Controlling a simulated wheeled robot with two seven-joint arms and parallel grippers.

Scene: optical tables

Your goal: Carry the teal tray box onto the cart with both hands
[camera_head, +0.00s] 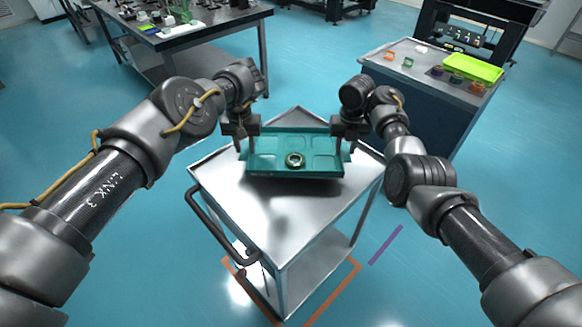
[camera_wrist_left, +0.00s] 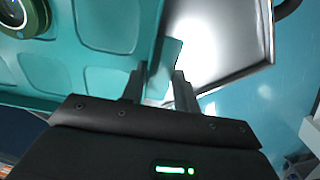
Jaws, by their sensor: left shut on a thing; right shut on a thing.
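The teal tray box (camera_head: 318,161) is held level over the far part of the cart's metal top (camera_head: 297,206). I cannot tell if it touches the top. A round dark and brass-coloured part (camera_head: 295,160) lies in the tray; its edge also shows in the left wrist view (camera_wrist_left: 22,18). My left gripper (camera_head: 241,147) is shut on the tray's left end; in the left wrist view its fingers (camera_wrist_left: 158,85) close on a teal tab at the tray's side. My right gripper (camera_head: 347,148) is shut on the tray's right end, its fingertips partly hidden.
The cart has a dark handle (camera_head: 212,226) at its front left and stands over orange floor marks (camera_head: 340,291). A dark table (camera_head: 187,40) stands at the back left. A side table at the right carries a lime-green tray (camera_head: 471,67) and small coloured parts.

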